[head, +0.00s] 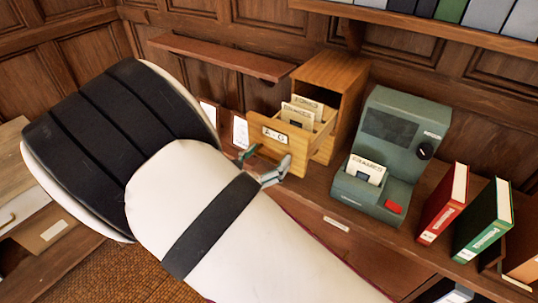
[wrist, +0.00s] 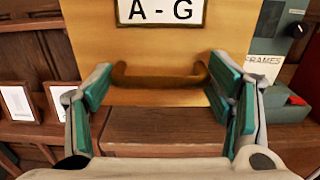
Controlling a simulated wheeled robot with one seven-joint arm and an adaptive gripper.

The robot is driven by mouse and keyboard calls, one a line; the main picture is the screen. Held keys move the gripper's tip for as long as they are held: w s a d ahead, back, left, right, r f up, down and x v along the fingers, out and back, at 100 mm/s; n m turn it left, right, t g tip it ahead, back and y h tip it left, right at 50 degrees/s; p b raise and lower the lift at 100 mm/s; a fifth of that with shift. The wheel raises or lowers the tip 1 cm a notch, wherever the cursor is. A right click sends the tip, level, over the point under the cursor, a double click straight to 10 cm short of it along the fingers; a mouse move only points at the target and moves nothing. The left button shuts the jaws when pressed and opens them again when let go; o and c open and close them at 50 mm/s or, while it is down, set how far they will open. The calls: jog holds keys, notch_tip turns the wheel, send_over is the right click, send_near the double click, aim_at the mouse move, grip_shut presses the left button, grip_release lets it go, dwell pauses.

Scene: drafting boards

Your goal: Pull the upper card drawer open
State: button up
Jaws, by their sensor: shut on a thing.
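The card drawer (head: 287,140), labelled A - G, is pulled part way out of its wooden cabinet (head: 342,82), with cards (head: 302,111) standing inside. In the wrist view its plain wooden front (wrist: 155,45) fills the upper middle, and its brown bar handle (wrist: 160,78) lies across between my fingers. My gripper (wrist: 160,85) is shut on the handle, with a green pad at each end of it. In the head view my gripper (head: 263,168) is in front of the drawer, and my arm hides part of the view below it.
A green-grey machine (head: 388,155) with a red button stands right of the cabinet. Red (head: 443,203) and green (head: 482,220) binders stand farther right. A wall shelf (head: 222,57) is at upper left. Framed cards (head: 240,132) stand left of the drawer.

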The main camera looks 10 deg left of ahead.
jog(key=shift+d+f, duration=0.15)
jog(key=shift+d, duration=0.1)
jog(key=o, duration=1.4)
jog(key=shift+a, duration=0.1)
jog(key=shift+s, duration=0.1)
jog(key=v, duration=1.2)
